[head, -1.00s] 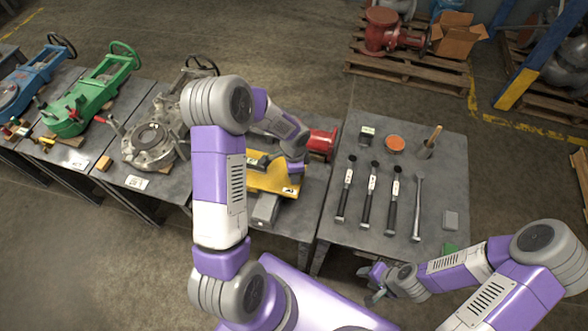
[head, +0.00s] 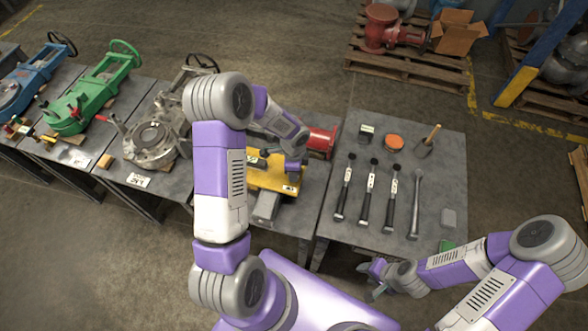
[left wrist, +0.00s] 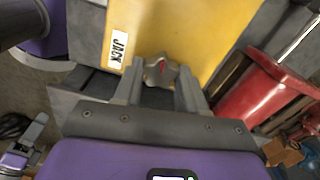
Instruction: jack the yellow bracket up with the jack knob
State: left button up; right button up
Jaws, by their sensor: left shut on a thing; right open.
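The yellow bracket (head: 268,178) lies on a grey table in front of me, partly hidden by my left arm. In the left wrist view it is the large yellow surface (left wrist: 190,25) with a white JACK label (left wrist: 119,47). The jack knob (left wrist: 159,72) is a grey lobed knob with a red mark, beside the label at the bracket's edge. My left gripper (left wrist: 160,88) has its two fingers on either side of the knob and is shut on it. In the head view my left gripper (head: 292,174) is over the bracket's right part. My right gripper (head: 377,277) is open and empty, low in front of the tool table.
A red flanged part (head: 322,140) stands close behind the bracket. The table on the right (head: 435,170) carries several hammer-like tools and an orange disc (head: 394,141). A grey valve (head: 150,145) and a green valve (head: 90,100) stand on tables to the left.

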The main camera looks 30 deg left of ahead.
pick_arm(q)
jog(key=o, duration=1.1)
jog(key=shift+f, duration=0.1)
jog(key=shift+c, duration=0.2)
notch_tip(320, 180, up, 8)
jog(key=shift+f+p, duration=0.15)
jog(key=shift+p, duration=0.9)
